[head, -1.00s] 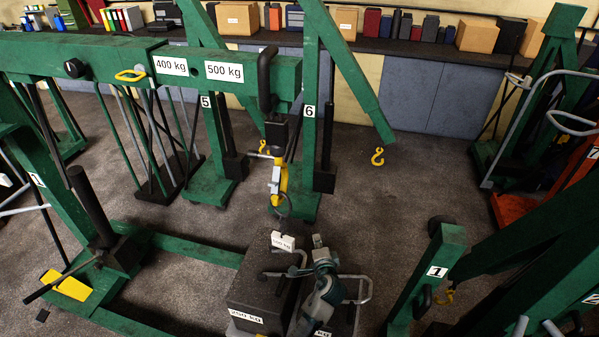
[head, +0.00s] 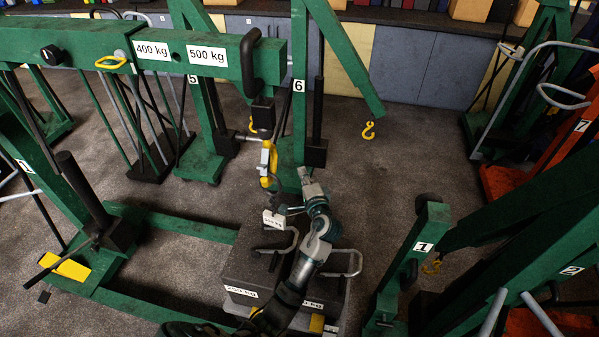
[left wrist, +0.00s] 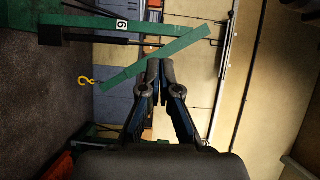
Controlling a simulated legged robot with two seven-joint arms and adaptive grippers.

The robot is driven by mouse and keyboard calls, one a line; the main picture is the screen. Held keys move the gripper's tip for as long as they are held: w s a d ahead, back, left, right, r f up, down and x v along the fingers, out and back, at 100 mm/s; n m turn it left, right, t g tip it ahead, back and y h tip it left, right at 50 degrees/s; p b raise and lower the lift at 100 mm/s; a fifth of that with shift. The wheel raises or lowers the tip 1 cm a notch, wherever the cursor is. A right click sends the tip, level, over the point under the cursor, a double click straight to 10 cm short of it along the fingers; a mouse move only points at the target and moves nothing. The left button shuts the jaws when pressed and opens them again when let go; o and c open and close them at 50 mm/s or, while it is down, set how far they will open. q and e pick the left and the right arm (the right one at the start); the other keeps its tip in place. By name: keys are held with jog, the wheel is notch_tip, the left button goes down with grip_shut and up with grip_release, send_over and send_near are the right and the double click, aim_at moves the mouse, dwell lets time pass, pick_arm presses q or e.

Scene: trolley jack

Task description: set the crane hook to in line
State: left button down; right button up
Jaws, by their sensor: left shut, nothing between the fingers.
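The crane hook (head: 268,160) is yellow and grey. It hangs under the black block at the end of the green boom (head: 110,45), which carries 400 kg and 500 kg labels. A grey pin sticks out to its left. Its exact turn is hard to tell. My left gripper (head: 279,205) is just below and right of the hook, apart from it as far as I can see. In the left wrist view the fingers (left wrist: 157,64) are together and empty. The hook is not clear in that view. My right gripper is not in view.
Weight blocks (head: 250,270) with grey handles stand under my left arm. Crane 6 (head: 300,110) stands behind the hook, its own yellow hook (head: 368,131) hanging to the right. A crane post marked 1 (head: 415,255) stands at right. Bare floor lies between.

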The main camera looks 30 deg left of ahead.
pick_arm(q)
jog(key=w+a+p, duration=0.2)
jog(key=a+p, duration=0.1)
jog(key=a, duration=0.6)
jog(key=shift+w+f, duration=0.25)
jog(key=shift+w, duration=0.15)
jog(key=shift+w, duration=0.1)
jog(key=shift+a+f, duration=0.1)
jog(key=shift+a, duration=0.05)
